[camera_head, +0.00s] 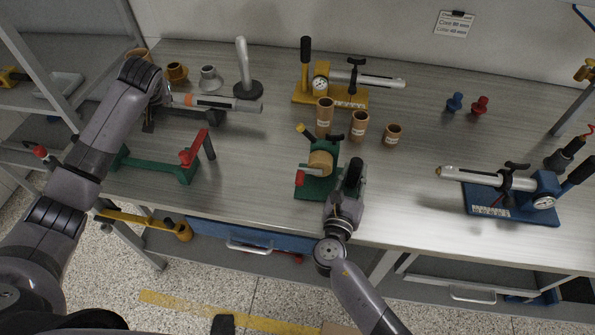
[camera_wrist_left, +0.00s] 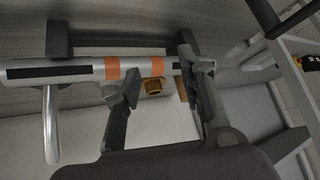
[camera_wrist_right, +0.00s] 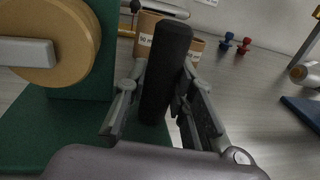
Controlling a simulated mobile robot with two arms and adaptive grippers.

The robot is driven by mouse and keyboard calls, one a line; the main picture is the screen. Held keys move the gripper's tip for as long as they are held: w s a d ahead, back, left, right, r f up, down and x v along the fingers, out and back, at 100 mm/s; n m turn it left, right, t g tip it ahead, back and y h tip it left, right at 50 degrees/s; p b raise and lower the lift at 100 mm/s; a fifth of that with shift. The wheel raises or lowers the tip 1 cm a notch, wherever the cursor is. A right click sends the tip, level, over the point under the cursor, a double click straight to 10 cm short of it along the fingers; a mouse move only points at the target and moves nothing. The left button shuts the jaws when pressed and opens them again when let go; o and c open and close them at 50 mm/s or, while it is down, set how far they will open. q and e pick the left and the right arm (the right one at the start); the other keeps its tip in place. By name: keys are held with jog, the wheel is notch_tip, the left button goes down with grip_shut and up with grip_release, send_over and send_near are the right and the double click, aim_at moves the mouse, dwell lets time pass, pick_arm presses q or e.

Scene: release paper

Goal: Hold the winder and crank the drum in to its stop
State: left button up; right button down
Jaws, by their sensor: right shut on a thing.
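The winder has a green base (camera_head: 316,186), a tan drum (camera_head: 320,163), a red part (camera_head: 299,178) at the left and a yellow-tipped crank-like arm (camera_head: 303,131). My right gripper (camera_head: 350,185) is at its right side. In the right wrist view the gripper (camera_wrist_right: 165,95) is shut on an upright black grip (camera_wrist_right: 166,65), beside the tan drum (camera_wrist_right: 50,42) and green base (camera_wrist_right: 30,130). My left gripper (camera_head: 165,93) is at the back left by a silver tube with orange bands (camera_head: 215,102). In the left wrist view its fingers (camera_wrist_left: 158,85) are apart, around or over the tube.
Tan cups (camera_head: 359,125) stand behind the winder. A yellow-based fixture (camera_head: 330,97) is further back, a blue-based one (camera_head: 510,205) at the right. A green frame with red parts (camera_head: 160,172) is at the left. Bench between it and the winder is clear.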

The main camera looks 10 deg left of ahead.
pick_arm(q)
jog(key=d+r+m+h, duration=0.15)
jog(key=d+h, duration=0.25)
jog(key=d, duration=1.1)
jog(key=m+g+h, duration=0.4)
jog(key=g, duration=0.2)
send_near(299, 177)
jog(key=x, duration=0.8)
jog(key=shift+d+f, duration=0.1)
jog(key=shift+f, duration=0.2)
jog(key=shift+c, duration=0.2)
grip_shut()
